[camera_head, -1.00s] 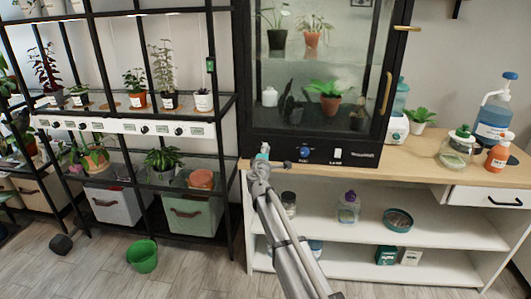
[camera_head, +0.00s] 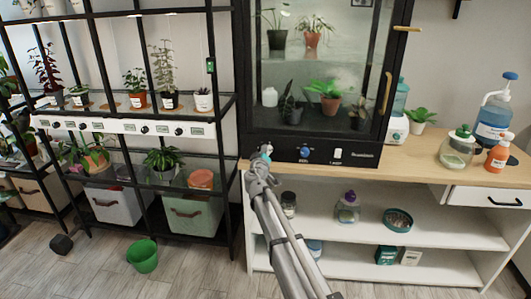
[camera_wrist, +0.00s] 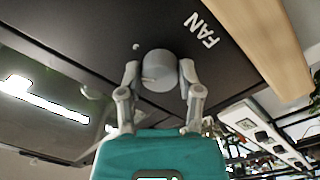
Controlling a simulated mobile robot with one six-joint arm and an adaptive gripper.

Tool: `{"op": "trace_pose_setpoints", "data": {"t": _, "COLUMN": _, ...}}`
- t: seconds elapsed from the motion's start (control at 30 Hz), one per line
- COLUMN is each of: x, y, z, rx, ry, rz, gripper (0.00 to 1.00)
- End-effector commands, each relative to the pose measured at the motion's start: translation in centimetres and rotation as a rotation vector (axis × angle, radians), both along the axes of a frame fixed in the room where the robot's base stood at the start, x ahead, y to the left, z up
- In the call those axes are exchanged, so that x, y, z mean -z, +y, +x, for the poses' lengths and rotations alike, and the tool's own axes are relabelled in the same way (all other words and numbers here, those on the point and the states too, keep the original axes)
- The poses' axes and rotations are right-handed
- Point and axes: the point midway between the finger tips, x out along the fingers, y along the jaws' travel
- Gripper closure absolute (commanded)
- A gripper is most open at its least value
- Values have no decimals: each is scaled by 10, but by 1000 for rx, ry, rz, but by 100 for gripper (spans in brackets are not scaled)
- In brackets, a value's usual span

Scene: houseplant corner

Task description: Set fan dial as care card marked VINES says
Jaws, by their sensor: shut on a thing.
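The fan dial (camera_wrist: 159,72) is a round grey knob on the black front panel of the glass plant cabinet (camera_head: 320,70), beside the word FAN. My gripper (camera_wrist: 158,76) has one finger on each side of the dial and is shut on it. In the head view my gripper (camera_head: 265,152) is at the left end of the panel and hides the dial. A thin line shows on the knob's face, but no scale is readable. I cannot pick out a care card marked VINES; the small labels are too small to read.
A blue knob (camera_head: 305,152) and a white switch (camera_head: 338,153) sit right of my gripper on the panel. A wooden counter (camera_head: 430,165) runs right, with bottles. A plant rack with a dial strip (camera_head: 105,125) stands left. A green pot (camera_head: 142,256) is on the floor.

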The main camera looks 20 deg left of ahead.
Motion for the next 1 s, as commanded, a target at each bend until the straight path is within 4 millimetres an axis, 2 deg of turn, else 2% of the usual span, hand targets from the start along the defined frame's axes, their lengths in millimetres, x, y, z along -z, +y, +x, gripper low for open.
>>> {"op": "trace_pose_setpoints", "data": {"t": 0.5, "x": 0, "y": 1, "z": 0, "rx": 1, "ry": 103, "rz": 428, "gripper": 100}}
{"op": "trace_pose_setpoints", "data": {"t": 0.73, "x": 0, "y": 1, "z": 0, "rx": 1, "ry": 126, "rz": 525, "gripper": 100}}
{"op": "trace_pose_setpoints", "data": {"t": 1.0, "x": 0, "y": 1, "z": 0, "rx": 0, "ry": 134, "rz": 556, "gripper": 100}}
